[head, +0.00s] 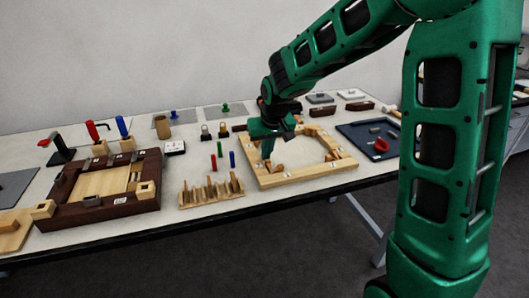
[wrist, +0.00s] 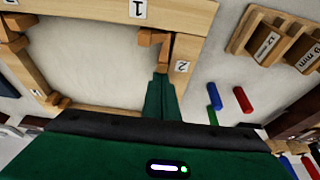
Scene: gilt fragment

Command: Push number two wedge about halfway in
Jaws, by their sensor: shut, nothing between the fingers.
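The light wooden frame (head: 305,179) lies on the table. In the wrist view, label "2" (wrist: 182,66) is on its right side and label "1" (wrist: 138,9) on its top side. The brown number two wedge (wrist: 152,38) sits at the inner corner by label 2. It also shows in the head view (head: 277,167), partly hidden. My gripper (wrist: 161,80) is shut and empty, pointing down inside the frame. Its fingertips are at the wedge's near end; I cannot tell whether they touch. In the head view my gripper (head: 267,155) is over the frame's left side.
More brown wedges sit at other corners, one at the lower left (wrist: 58,99) in the wrist view. A slotted wooden rack (head: 211,194) and several coloured pegs (head: 220,150) stand left of the frame. A dark blue tray (head: 370,138) lies to its right. The frame's middle is clear.

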